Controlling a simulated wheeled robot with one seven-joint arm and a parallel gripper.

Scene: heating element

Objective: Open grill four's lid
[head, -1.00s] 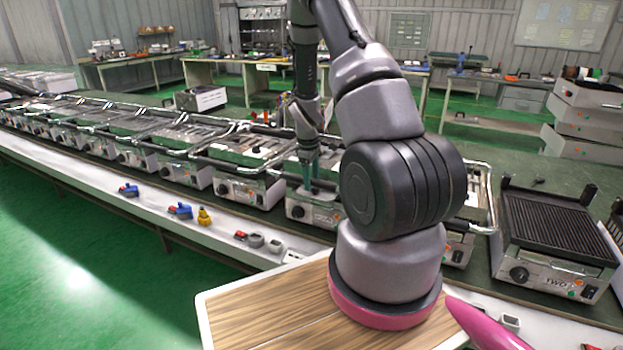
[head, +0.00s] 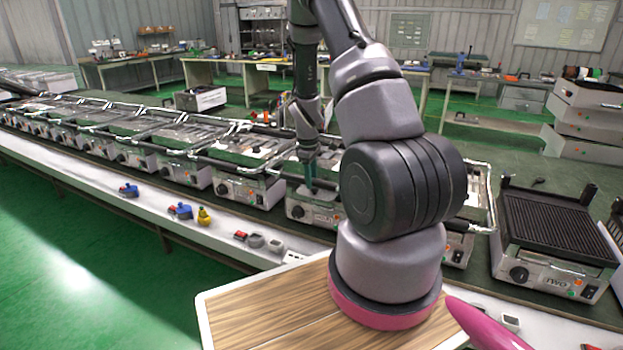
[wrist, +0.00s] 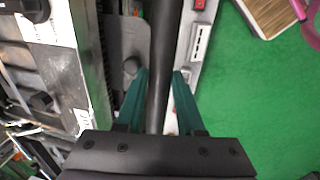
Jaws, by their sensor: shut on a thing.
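The grill under my gripper, probably grill four, shows its metal front panel (head: 300,210) in the head view. Its label is too small to read, and my arm hides its right part. The lid appears down. My gripper (head: 310,184) reaches down to the front of this grill. In the wrist view the two green fingers of my gripper (wrist: 160,88) stand on either side of a black handle bar (wrist: 163,45). They are shut on the bar, though their contact with it is hard to see.
Grill two (head: 548,283), with its ribbed plate showing, stands at the right. A row of closed grills (head: 235,188) runs to the left. Small coloured switches (head: 181,211) lie on the white bench edge. A wooden board (head: 270,310) is at the front. Green floor is clear at left.

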